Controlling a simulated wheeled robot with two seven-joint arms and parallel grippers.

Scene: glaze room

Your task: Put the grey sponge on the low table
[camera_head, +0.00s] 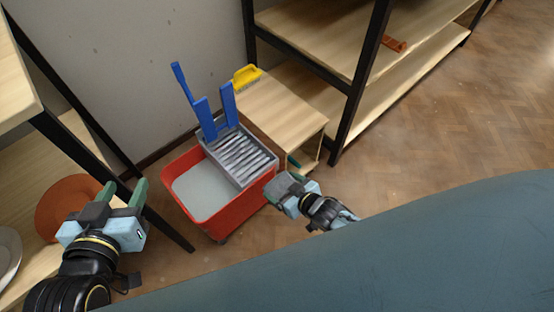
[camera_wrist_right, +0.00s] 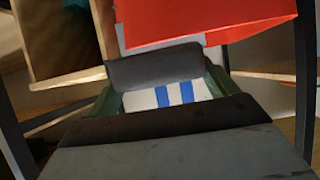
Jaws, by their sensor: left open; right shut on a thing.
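My right gripper (camera_head: 289,182) is shut on the grey sponge (camera_head: 281,187), beside the front right corner of the red bucket. In the right wrist view the sponge (camera_wrist_right: 155,66) is a dark grey block between the green fingers. The low table (camera_head: 285,112) is a small pale wooden table behind and to the right of the bucket. The sponge is in front of it, not on it. My left gripper (camera_head: 121,196) is open and empty at the left, in front of a terracotta dish.
The red mop bucket (camera_head: 237,210) with a grey wringer (camera_head: 241,156) and blue handles stands against the low table. A yellow brush (camera_head: 246,76) lies at the table's back left. Shelves stand left and right, with a terracotta dish (camera_head: 62,199) on the left one. The table's middle is clear.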

